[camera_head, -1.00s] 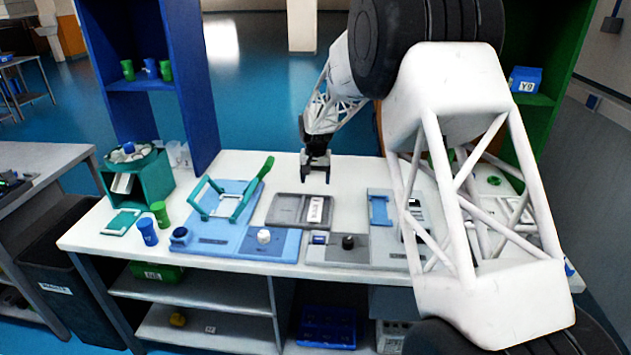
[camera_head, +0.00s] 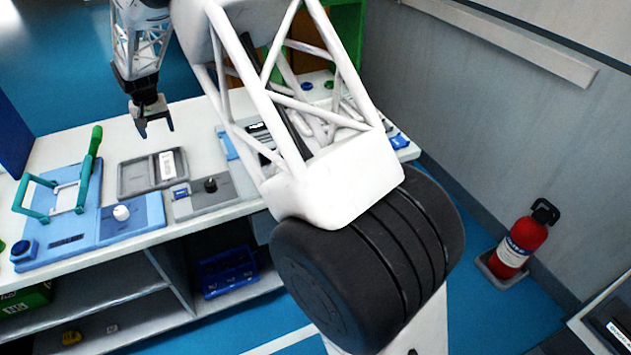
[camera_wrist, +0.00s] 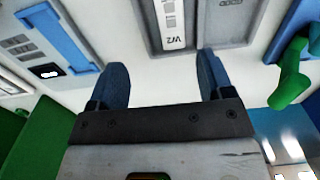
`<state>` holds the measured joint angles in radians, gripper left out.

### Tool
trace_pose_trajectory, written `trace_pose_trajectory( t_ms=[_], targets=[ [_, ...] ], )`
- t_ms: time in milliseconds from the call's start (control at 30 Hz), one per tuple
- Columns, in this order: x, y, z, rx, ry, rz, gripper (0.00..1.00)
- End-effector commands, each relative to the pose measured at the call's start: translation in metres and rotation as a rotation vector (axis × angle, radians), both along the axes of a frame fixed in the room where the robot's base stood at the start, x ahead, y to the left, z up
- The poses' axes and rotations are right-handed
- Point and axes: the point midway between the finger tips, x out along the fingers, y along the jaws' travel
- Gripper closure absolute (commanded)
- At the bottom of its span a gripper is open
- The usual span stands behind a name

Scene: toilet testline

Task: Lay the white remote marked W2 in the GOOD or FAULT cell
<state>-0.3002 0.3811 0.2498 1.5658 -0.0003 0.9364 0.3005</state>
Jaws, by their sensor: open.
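The white remote W2 (camera_head: 168,165) lies flat in the right-hand cell of the grey two-cell tray (camera_head: 131,180) on the white table. In the wrist view the remote (camera_wrist: 170,22) shows upside down, with its W2 mark towards me and its far end cut off. The other cell (camera_wrist: 225,25) looks empty and bears a small raised word that seems to read GOOD. The remote's own cell label is not visible. My gripper (camera_head: 156,129) is open and empty, above the table behind the tray. In the wrist view its fingers (camera_wrist: 161,80) are wide apart, with nothing between them.
A blue fixture with a green-handled clamp (camera_head: 93,150) stands left of the tray. A blue pad with a white knob (camera_head: 121,212) and a grey pad with a black knob (camera_head: 210,185) lie in front. My arm hides the table's right part. A red extinguisher (camera_head: 522,243) stands on the floor.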

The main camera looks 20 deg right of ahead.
Motion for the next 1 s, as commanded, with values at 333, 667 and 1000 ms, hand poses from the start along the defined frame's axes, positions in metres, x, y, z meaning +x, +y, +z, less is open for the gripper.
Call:
trace_pose_trajectory(
  t_ms=[333, 667, 1000],
  targets=[
    [-0.060, -0.056, 0.069, 0.007, -0.032, -0.005, 0.26],
    [-0.132, -0.110, 0.125, 0.011, -0.065, -0.008, 0.26],
    [-0.217, -0.158, 0.168, 0.013, -0.101, -0.009, 0.26]
  ],
)
